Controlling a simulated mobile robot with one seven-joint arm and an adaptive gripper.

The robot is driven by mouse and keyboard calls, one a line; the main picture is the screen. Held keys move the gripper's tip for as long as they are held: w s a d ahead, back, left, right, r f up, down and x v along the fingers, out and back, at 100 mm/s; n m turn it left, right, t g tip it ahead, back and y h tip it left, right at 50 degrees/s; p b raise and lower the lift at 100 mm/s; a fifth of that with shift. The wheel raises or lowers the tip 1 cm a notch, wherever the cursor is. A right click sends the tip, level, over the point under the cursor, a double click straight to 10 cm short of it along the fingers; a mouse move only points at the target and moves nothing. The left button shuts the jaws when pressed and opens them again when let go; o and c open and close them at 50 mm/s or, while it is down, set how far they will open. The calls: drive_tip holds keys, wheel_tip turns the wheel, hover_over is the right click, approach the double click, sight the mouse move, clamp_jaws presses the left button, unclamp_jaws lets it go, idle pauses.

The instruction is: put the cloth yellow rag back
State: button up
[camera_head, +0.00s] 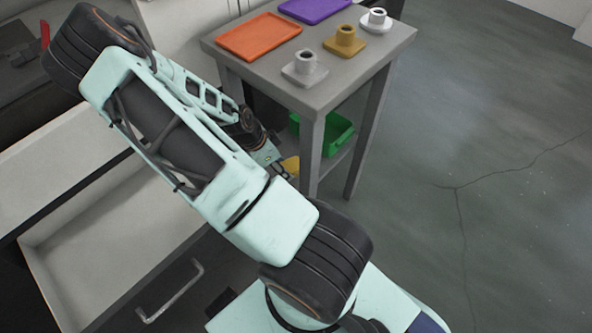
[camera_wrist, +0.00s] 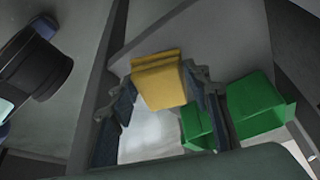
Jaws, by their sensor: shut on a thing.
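The yellow rag (camera_head: 291,165) shows as a small patch at the end of my gripper (camera_head: 283,170), beside the near leg of the grey side table. In the wrist view the folded yellow rag (camera_wrist: 162,82) sits between the two fingers of my gripper (camera_wrist: 160,95), which is shut on it. My arm hides most of the gripper in the head view. The rag appears to be held at about the height of the lower shelf, left of the green bin (camera_head: 338,135). The green bin also shows right of the fingers in the wrist view (camera_wrist: 252,104).
The grey table (camera_head: 308,98) carries an orange tray (camera_head: 258,36), a purple tray (camera_head: 315,8) and white, brown and grey flanged pieces. Its legs stand close to my gripper. An open, empty-looking drawer (camera_head: 110,215) is at left. The floor at right is clear.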

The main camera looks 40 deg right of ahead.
sight(297, 162)
drive_tip(key=d, duration=0.2)
drive_tip(key=s+d+b, duration=0.1)
drive_tip(key=d, duration=0.1)
drive_tip(key=shift+s+d, duration=0.2)
drive_tip(key=shift+d, duration=0.05)
drive_tip(key=shift+f+b, duration=0.85)
drive_tip(key=shift+f, duration=0.9)
drive_tip(key=shift+f, duration=0.15)
drive_tip(key=o, duration=1)
drive_tip(key=shift+o, duration=0.2)
drive_tip(key=p+v, duration=0.5)
drive_tip(key=v, duration=0.7)
drive_tip(key=shift+r, duration=0.25)
